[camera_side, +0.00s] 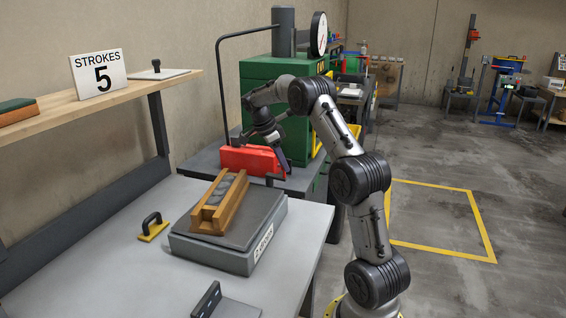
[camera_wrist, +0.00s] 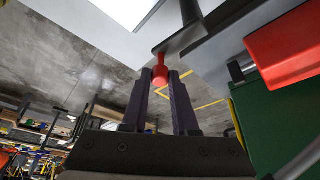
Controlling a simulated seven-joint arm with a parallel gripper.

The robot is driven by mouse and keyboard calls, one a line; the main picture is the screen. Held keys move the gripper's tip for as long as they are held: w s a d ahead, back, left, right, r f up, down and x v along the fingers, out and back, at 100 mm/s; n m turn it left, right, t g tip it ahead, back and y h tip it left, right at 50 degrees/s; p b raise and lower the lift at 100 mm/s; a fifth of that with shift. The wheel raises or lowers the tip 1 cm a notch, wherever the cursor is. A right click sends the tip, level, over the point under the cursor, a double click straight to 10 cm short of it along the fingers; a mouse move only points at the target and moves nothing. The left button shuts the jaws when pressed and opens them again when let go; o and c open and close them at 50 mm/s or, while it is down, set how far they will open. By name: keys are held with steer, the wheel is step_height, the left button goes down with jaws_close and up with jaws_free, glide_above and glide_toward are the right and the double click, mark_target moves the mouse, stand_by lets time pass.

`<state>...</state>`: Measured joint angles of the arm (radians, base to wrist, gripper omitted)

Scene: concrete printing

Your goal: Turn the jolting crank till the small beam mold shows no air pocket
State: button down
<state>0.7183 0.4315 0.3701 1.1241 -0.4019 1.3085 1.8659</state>
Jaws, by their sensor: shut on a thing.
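The small beam mold (camera_side: 236,203) is a wooden trough lying on the grey jolting table (camera_side: 190,246). Grey lumpy fill (camera_side: 223,188) shows in its channel; whether there is an air pocket in it is too small to tell. In the wrist view the crank (camera_wrist: 180,41) is a dark arm with a red knob (camera_wrist: 160,82). My gripper (camera_wrist: 161,73) is shut on the red knob, one finger on each side. In the side view my gripper (camera_side: 284,160) is beyond the jolting table, in front of a red box, and the knob cannot be made out there.
A sign (camera_side: 98,74) on the wooden shelf reads "STROKES 5". A red box (camera_side: 246,160) stands on the dark bench beside a green machine (camera_side: 258,88) with a dial. A yellow float with a black handle (camera_side: 152,228) lies left of the jolting table. The left tabletop is mostly clear.

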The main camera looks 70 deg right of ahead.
stand_by(0.3)
steer(key=c, duration=0.7)
jaws_free()
steer(key=shift+r, duration=0.1)
steer(key=v, duration=1.3)
steer(key=shift+r, duration=0.3)
steer(key=shift+w+a, duration=0.15)
